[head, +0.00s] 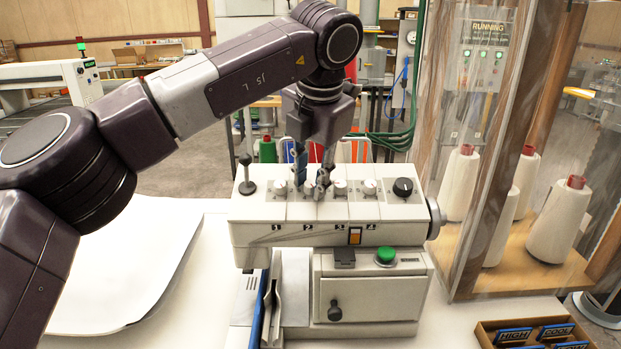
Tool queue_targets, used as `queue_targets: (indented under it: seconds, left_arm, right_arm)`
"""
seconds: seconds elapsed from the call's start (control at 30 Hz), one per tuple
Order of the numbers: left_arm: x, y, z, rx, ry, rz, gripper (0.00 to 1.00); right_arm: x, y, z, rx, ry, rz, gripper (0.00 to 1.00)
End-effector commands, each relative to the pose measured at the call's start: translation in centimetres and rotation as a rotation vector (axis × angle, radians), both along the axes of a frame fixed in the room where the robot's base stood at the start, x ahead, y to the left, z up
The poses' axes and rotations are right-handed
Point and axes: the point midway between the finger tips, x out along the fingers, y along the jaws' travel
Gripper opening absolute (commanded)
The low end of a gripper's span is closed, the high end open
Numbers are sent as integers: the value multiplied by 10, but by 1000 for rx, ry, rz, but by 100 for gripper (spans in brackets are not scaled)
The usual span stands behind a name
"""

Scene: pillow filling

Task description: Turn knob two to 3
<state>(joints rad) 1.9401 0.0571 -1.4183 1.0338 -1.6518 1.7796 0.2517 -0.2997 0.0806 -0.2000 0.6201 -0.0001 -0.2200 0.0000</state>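A white machine (279,234) stands on the table with a row of small silver knobs on its sloped top, numbered 1 to 4 on the front. Knob two (309,189) is second from the left and partly hidden by my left gripper (311,181). That gripper points down, with one fingertip at the left of knob two and the other at its right, close to it. Whether the fingers touch the knob cannot be told. The knob's pointer and scale are too small to read. My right gripper is out of view.
Knob one (280,188), knob three (340,187) and knob four (370,187) sit close beside. A black dial (403,187) is at the right and a black-topped lever (247,174) at the left. Below are a green button (385,255) and a tray of labels (487,333).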

Motion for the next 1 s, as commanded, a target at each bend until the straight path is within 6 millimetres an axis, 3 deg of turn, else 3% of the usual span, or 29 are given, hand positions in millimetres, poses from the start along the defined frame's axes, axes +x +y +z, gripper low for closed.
queue_targets:
  seconds: [0.43,0.8,1.0]
  left_arm:
    - [-2,-1,9,-1,-3,-1,34]
    - [-25,-6,78,-1,-4,2,34]
    - [-35,-8,105,0,-1,1,34]
  right_arm:
    - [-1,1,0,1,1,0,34]
    - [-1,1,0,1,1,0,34]
    - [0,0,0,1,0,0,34]
